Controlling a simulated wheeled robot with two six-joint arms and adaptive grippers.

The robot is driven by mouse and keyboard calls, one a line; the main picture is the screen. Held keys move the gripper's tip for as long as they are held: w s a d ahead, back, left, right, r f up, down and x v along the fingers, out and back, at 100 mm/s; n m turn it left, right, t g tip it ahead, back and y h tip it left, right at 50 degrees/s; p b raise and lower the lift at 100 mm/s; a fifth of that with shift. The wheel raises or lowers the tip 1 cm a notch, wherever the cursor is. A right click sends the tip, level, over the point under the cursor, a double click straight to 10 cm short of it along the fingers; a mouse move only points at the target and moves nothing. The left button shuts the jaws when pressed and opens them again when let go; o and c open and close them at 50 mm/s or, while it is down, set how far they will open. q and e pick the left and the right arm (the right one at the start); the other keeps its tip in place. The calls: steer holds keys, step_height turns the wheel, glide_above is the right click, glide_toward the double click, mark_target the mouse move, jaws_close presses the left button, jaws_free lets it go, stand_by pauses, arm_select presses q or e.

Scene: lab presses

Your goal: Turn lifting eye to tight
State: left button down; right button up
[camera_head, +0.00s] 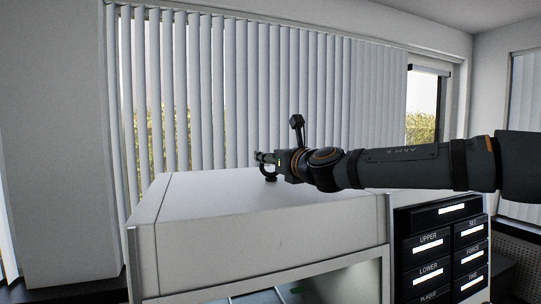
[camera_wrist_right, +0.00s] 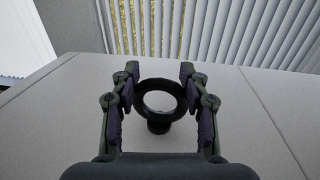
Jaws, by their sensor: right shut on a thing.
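The lifting eye (camera_head: 270,175) is a dark ring on a short stem, standing upright on the flat top of the white press housing (camera_head: 262,225). In the right wrist view the eye (camera_wrist_right: 158,126) shows its ring face-on, with its round base on the light top surface. My right gripper (camera_head: 264,158) reaches in from the right, level with the eye. In the wrist view the right gripper (camera_wrist_right: 158,73) has one finger on each side of the ring and is shut on it. My left gripper is not in view.
The housing top is otherwise clear around the eye. A dark control panel (camera_head: 440,247) with labelled, lit displays is at the front right. Vertical blinds (camera_head: 270,90) hang before the window behind. An opening (camera_head: 345,282) shows under the housing's front.

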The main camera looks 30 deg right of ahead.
steer(key=shift+a+f+m+h+p, duration=0.15)
steer(key=shift+m+h+p, duration=0.35)
steer(key=shift+h+p, duration=0.3)
steer(key=shift+f+m+g+h+p, duration=0.1)
steer(key=shift+m+g+h+p, duration=0.25)
steer(key=shift+p, duration=0.2)
steer(key=shift+f+h, duration=0.15)
steer(key=shift+h, duration=0.1)
steer(key=shift+f, duration=0.1)
steer(key=o, duration=0.9)
steer(key=shift+r, duration=0.2)
steer(key=v, duration=1.1)
steer(key=shift+s+d+r, duration=0.1)
steer(key=shift+s+d, duration=0.05)
steer(key=shift+d, duration=0.15)
steer(key=shift+s+a+f, duration=0.1)
steer(key=shift+a+f, duration=0.1)
steer(key=shift+a, duration=0.05)
